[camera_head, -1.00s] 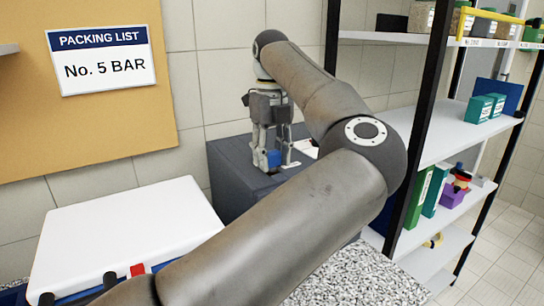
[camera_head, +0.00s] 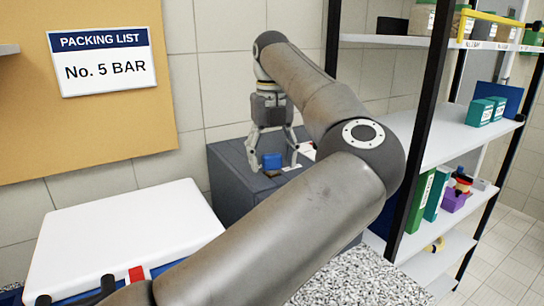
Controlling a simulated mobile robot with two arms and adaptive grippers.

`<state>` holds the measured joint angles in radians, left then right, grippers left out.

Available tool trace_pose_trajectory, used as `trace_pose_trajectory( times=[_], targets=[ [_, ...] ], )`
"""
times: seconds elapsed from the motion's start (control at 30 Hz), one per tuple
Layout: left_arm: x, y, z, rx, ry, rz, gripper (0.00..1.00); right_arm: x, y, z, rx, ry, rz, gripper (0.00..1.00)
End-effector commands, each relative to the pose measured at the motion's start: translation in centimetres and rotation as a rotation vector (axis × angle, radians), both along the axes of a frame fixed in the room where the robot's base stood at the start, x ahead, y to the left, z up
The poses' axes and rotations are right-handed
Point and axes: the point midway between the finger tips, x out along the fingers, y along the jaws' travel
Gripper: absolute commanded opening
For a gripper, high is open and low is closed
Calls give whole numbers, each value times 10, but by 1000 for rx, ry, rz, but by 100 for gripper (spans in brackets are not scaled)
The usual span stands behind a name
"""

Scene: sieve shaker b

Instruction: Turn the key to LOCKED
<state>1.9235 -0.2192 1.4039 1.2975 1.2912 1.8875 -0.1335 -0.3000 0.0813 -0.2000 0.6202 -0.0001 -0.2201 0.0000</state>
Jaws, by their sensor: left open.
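The key appears as a small blue block (camera_head: 271,161) on top of the dark grey box (camera_head: 229,180) against the tiled wall. My left gripper (camera_head: 272,166) points down over the box with its fingers spread wide. One finger stands to the left of the blue key and one to the right, both apart from it. A brown piece shows just under the blue part. Any lock markings are too small to read. My right gripper is not in view.
My left arm crosses the middle of the view. A white-lidded case (camera_head: 125,240) stands at the left front. A black-framed shelf (camera_head: 455,140) with binders and boxes stands close on the right. A speckled counter (camera_head: 345,275) shows at the bottom. A packing list sign (camera_head: 103,62) hangs behind.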

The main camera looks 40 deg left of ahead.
Motion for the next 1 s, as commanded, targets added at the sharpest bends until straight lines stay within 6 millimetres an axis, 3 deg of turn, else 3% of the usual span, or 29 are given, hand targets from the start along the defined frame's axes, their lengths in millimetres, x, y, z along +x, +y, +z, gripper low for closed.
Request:
trace_pose_trajectory(
  times=[0.27, 0.37, 0.7, 1.0],
  targets=[
    [0, 0, 5, -1, -1, 0, 64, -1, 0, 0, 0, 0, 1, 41],
    [1, 0, 17, 1, -2, 0, 64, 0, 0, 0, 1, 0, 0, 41],
    [0, 0, 88, -3, -4, -2, 64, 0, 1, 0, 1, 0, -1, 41],
    [0, 0, 117, -1, 0, -1, 64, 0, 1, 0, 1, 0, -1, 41]
  ],
)
